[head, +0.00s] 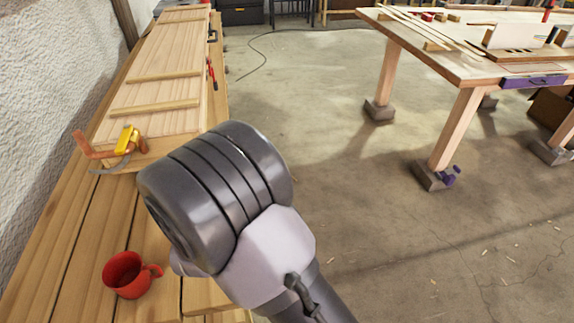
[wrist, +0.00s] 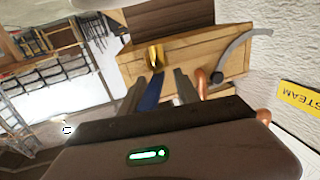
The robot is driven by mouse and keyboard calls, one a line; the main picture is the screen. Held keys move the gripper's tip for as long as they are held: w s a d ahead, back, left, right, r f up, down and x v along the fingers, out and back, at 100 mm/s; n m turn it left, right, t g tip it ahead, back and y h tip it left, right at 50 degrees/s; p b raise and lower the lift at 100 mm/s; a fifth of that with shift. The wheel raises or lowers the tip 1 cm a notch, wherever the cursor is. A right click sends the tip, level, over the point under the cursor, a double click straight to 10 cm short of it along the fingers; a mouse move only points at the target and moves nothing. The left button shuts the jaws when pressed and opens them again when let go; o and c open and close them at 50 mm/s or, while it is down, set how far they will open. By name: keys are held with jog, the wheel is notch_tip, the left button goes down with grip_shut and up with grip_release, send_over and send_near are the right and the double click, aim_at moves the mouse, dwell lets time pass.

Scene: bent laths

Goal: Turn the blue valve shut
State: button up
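The blue valve handle (wrist: 152,93) shows in the wrist view as a short blue bar, running from a brass valve body (wrist: 155,57) toward me. My gripper (wrist: 159,80) is open, its two grey fingers apart. The blue bar appears in the gap between them, nearer the left finger; I cannot tell whether they touch. In the head view the yellow brass valve (head: 127,139) sits at the near end of the wooden box (head: 160,110), beside copper pipe (head: 95,151). The blue handle and my gripper are hidden there behind my arm.
A red mug (head: 127,275) stands on the bench (head: 62,245) near my arm. A grey hose (wrist: 246,47) curves from the box end. A yellow STEAM sign (wrist: 302,99) is on the rough white wall. A worktable (head: 470,70) stands right; the floor between is mostly clear.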

jog(key=shift+s+a+m+h, duration=0.15)
jog(key=shift+a+m+h, duration=0.25)
jog(key=shift+m+h, duration=0.5)
jog(key=s+d+h+p, duration=0.2)
jog(key=s+d+p, duration=0.1)
jog(key=s, duration=1.5)
jog(key=w+d+r+m+g+y+p, duration=0.1)
jog(key=w+d+r+m+g+p, duration=0.1)
jog(key=w+d+r+m+g, duration=0.4)
jog(key=s+d+r+g, duration=0.1)
jog(key=s+d+r, duration=0.1)
jog(key=d, duration=0.3)
jog(key=s+d+r+g+p, duration=0.1)
jog(key=d+r, duration=0.3)
jog(key=s+d+r+g+y, duration=0.1)
jog(key=s+d+r, duration=0.1)
jog(key=d, duration=0.3)
jog(key=shift+s+d+r+n+p, duration=0.3)
jog(key=shift+s+r+n, duration=0.1)
jog(key=shift+r, duration=0.3)
